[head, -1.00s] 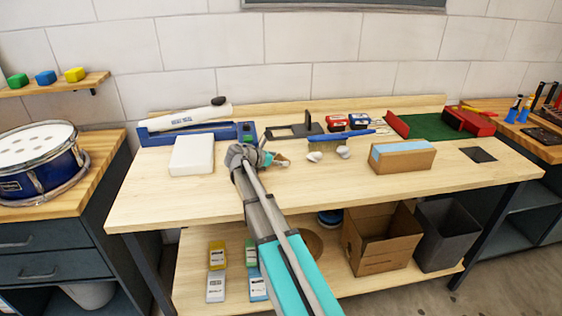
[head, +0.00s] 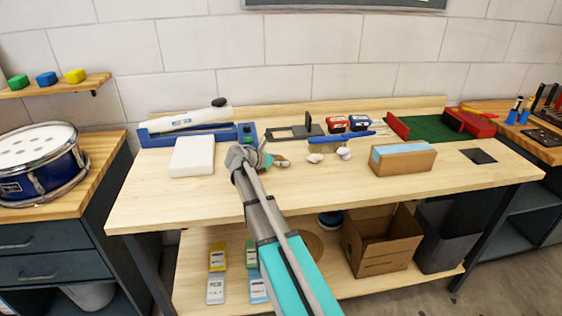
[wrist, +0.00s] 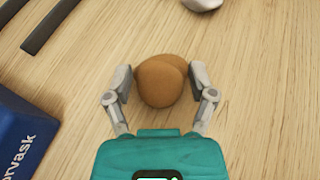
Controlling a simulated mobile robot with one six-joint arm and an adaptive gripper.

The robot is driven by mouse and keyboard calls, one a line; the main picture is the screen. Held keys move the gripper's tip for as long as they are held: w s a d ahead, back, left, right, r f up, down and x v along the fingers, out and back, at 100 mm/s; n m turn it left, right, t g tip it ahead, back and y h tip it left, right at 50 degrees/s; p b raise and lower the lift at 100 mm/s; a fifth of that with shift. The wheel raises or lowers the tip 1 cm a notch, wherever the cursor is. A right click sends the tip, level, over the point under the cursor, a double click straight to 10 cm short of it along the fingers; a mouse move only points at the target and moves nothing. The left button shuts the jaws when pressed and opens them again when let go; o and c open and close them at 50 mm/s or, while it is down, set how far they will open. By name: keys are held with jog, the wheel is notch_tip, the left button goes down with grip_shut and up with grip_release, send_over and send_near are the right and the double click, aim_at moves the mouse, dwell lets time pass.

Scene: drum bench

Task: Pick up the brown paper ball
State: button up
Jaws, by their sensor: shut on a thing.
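The brown paper ball (wrist: 158,84) is round and lumpy and sits between the two fingers of my gripper (wrist: 161,80) in the wrist view. The grey fingers are closed in on its left and right sides. In the head view my gripper (head: 274,160) is low over the middle of the workbench, and the ball is small and hard to make out there. I cannot tell whether the ball still touches the wood.
Two white paper balls (head: 315,157) lie right of my gripper, by a brush (head: 326,146). A white block (head: 192,156) and a blue tool (head: 203,136) are to the left. A cardboard box (head: 402,160) stands to the right. The bench front is clear.

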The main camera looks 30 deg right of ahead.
aim_at(280, 156)
jog(key=shift+r, duration=0.15)
notch_tip(280, 156, up, 3)
jog(key=p, duration=0.3)
jog(key=shift+s+d+r+p, duration=1.3)
jog(key=shift+s+r+p, duration=0.35)
jog(key=shift+s, duration=0.3)
jog(key=shift+s+d+r+p, duration=1.25)
jog(key=shift+s+r+p, duration=0.4)
jog(key=shift+s, duration=0.3)
jog(key=shift+s+d+r+p, duration=1.3)
jog(key=shift+s+r+p, duration=0.35)
jog(key=shift+s, duration=0.3)
jog(key=shift+f, duration=0.1)
